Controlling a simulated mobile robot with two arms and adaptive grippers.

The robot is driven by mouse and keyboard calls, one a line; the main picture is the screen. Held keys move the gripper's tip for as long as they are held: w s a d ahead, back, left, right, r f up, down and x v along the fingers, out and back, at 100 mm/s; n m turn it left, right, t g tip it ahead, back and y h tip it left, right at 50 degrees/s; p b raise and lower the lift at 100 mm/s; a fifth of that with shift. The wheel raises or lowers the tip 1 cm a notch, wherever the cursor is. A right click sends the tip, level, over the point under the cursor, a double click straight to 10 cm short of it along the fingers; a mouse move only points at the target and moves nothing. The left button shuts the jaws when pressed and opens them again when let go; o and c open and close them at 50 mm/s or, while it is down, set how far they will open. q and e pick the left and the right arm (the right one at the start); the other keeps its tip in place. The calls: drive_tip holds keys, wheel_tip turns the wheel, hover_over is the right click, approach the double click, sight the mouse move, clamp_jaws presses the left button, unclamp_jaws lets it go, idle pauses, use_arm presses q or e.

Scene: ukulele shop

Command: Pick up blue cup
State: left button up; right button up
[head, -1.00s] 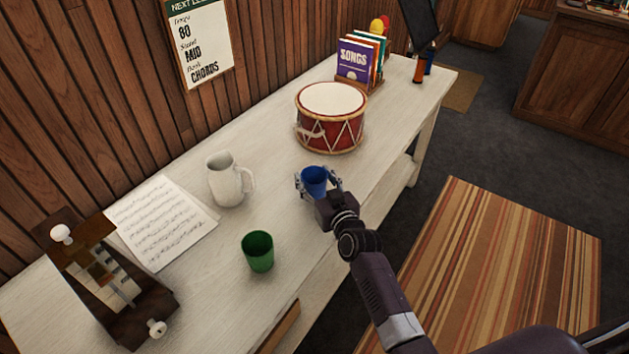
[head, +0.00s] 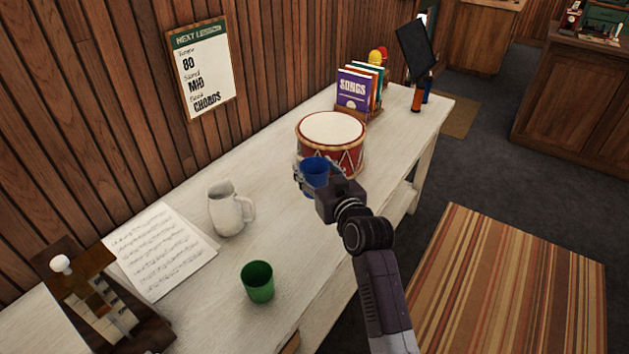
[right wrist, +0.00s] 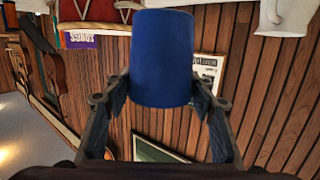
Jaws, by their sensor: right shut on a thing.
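The blue cup (head: 314,172) is held in my right gripper (head: 314,178), in front of the drum in the head view. In the right wrist view the blue cup (right wrist: 162,58) stands between the two fingers of my right gripper (right wrist: 160,92), which are shut on its sides. The cup looks upright in the head view and appears raised off the table. Part of it is hidden by the gripper. My left gripper is not in view.
A red drum (head: 331,144) stands just behind the cup. A white pitcher (head: 228,210), a green cup (head: 258,282), sheet music (head: 160,250) and a wooden metronome-like device (head: 95,300) are on the white table (head: 205,315). Songbooks (head: 358,90) stand at the far end.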

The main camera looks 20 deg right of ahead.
drive_tip(key=shift+r, duration=2.55)
